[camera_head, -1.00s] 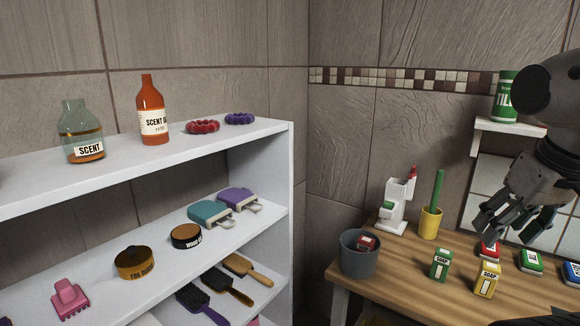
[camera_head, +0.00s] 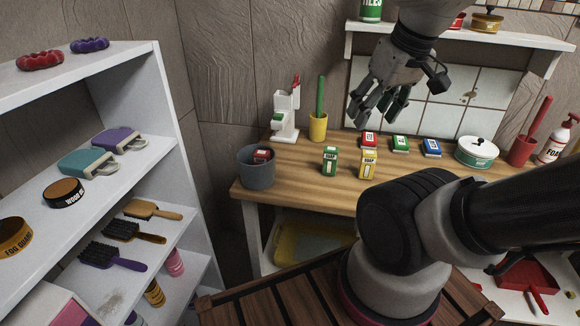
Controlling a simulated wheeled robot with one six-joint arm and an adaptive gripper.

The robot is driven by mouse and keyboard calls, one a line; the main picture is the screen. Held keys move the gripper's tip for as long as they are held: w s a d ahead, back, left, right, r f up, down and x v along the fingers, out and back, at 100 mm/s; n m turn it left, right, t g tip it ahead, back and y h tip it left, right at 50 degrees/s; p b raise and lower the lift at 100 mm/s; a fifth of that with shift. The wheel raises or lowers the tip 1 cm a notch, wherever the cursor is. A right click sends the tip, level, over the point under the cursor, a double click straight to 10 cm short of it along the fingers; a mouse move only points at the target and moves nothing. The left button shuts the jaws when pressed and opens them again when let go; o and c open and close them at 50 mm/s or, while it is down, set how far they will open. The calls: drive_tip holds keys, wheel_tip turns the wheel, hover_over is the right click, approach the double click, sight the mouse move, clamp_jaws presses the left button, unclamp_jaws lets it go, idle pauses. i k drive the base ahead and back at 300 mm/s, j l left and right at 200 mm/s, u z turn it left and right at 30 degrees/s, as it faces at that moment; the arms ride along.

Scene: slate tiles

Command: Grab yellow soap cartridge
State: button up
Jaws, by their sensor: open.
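The yellow soap cartridge (camera_head: 369,164) stands upright on the wooden counter (camera_head: 300,178), near its front edge. A green soap cartridge (camera_head: 329,161) stands to its left. My gripper (camera_head: 378,118) hangs above the back of the counter, fingers pointing down, open and empty. It is above and apart from the yellow cartridge. My arm covers the counter's front edge right of the yellow cartridge.
Red (camera_head: 369,140), green (camera_head: 400,144) and blue (camera_head: 432,147) boxes lie behind. A grey bin (camera_head: 257,168), a white dispenser (camera_head: 285,115) and a yellow cup (camera_head: 318,127) stand left. A wall shelf (camera_head: 460,43) is above; a white shelf unit (camera_head: 170,110) is at left.

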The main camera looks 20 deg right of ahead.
sight(367, 163)
drive_tip(key=l+z, duration=0.85)
drive_tip(key=k+j, duration=0.05)
drive_tip(key=j, duration=0.05)
